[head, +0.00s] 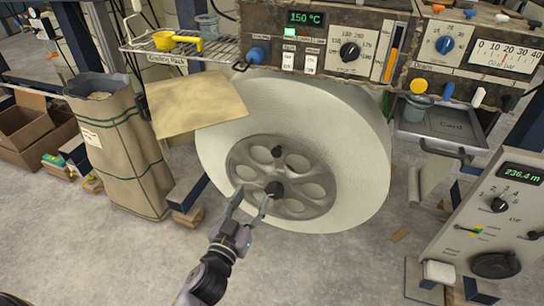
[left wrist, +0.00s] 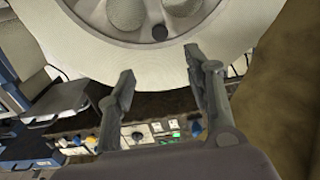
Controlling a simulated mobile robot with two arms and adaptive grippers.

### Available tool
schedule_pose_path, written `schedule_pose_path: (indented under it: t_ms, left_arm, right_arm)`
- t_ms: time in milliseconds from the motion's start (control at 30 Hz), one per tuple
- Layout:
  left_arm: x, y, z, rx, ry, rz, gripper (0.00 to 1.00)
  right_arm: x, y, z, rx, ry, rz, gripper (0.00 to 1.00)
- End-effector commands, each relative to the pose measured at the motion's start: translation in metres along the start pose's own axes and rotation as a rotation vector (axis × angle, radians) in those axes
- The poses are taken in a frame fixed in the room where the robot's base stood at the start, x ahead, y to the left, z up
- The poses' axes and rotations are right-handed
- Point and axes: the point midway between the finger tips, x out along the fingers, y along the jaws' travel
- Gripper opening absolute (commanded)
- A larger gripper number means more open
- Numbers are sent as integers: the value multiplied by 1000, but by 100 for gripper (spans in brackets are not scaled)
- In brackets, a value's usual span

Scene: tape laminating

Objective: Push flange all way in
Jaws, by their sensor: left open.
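The flange (head: 291,186) is a grey metal disc with several round holes and a dark hub knob (head: 274,188). It sits in the centre of a large white roll (head: 365,150); how deep it is seated, I cannot tell. My left gripper (head: 250,203) is open and empty, its fingers pointing up toward the lower left part of the flange, near the hub knob. In the left wrist view, the open fingers (left wrist: 160,68) lie below the flange (left wrist: 120,40), over the roll's white face (left wrist: 160,72). Contact is not clear. My right gripper is not in view.
A control panel (head: 322,72) stands above the roll. A tan sheet (head: 198,105) overlaps the roll's upper left, with a full sack (head: 122,150) left of it. A grey cabinet (head: 490,225) stands at the right. The floor (head: 330,265) below the roll is mostly clear.

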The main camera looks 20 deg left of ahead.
Motion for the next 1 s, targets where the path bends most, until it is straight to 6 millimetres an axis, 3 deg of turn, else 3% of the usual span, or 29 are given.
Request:
schedule_pose_path:
  t_ms: [167, 800, 1000]
  left_arm:
    - [16, 0, -4, 2, 8, 1, 47]
    - [147, 0, -3, 3, 6, -1, 47]
    - [169, 0, -2, 0, 4, 0, 47]
  right_arm:
    - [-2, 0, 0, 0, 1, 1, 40]
    - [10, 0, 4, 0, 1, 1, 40]
    - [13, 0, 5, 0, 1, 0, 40]
